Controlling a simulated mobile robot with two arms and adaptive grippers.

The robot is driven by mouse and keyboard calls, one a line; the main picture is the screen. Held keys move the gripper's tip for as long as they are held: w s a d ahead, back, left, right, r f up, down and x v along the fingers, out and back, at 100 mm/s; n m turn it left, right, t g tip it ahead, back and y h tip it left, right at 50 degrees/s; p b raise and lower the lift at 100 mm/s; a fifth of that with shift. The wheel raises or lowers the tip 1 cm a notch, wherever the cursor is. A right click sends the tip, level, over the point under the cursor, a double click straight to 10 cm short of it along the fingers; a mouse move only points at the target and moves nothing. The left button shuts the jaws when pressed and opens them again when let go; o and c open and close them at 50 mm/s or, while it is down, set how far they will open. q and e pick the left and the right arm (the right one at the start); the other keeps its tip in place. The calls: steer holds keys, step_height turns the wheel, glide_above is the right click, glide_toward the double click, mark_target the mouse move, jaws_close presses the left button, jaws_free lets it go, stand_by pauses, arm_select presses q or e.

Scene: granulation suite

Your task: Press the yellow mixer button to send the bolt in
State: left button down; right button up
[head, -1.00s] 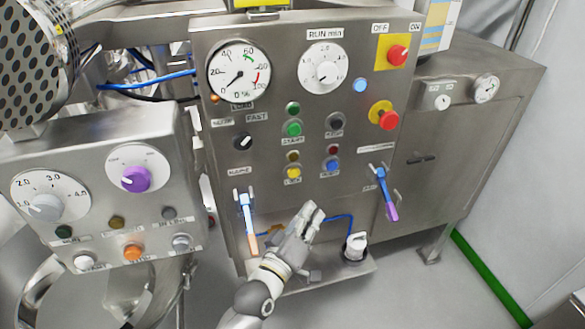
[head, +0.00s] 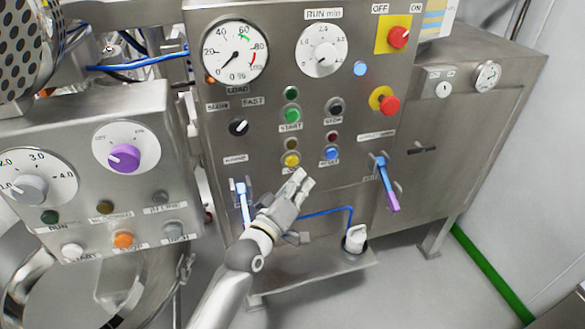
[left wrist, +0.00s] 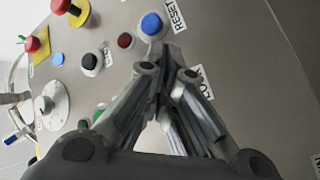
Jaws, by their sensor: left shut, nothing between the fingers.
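The yellow button (head: 291,160) is on the lower part of the upright steel control panel (head: 225,135), under a small dark yellow lamp (head: 291,144) and left of the blue reset button (head: 331,154). My left gripper (head: 304,178) is shut and empty, its fingertips just below and right of the yellow button in the head view. A gap to the panel cannot be judged. In the left wrist view the closed fingertips (left wrist: 167,62) point at the panel below the blue reset button (left wrist: 151,24); the yellow button is hidden there, apparently behind the fingers. The bolt is not identifiable.
The green start button (head: 291,115) and black stop button (head: 335,124) are above. Handles with blue parts stand out at left (head: 242,200) and right (head: 387,184). A red emergency button (head: 389,105) is at upper right. A smaller control box (head: 80,125) stands at left.

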mark_target(292, 161)
arm_select(q)
steer(key=shift+w+a, duration=0.3)
steer(key=shift+w, duration=0.6)
steer(key=shift+w+b, duration=0.1)
steer(key=shift+b, duration=0.2)
stand_by(0.6)
steer(key=shift+w+a, duration=0.1)
steer(key=shift+w, duration=0.2)
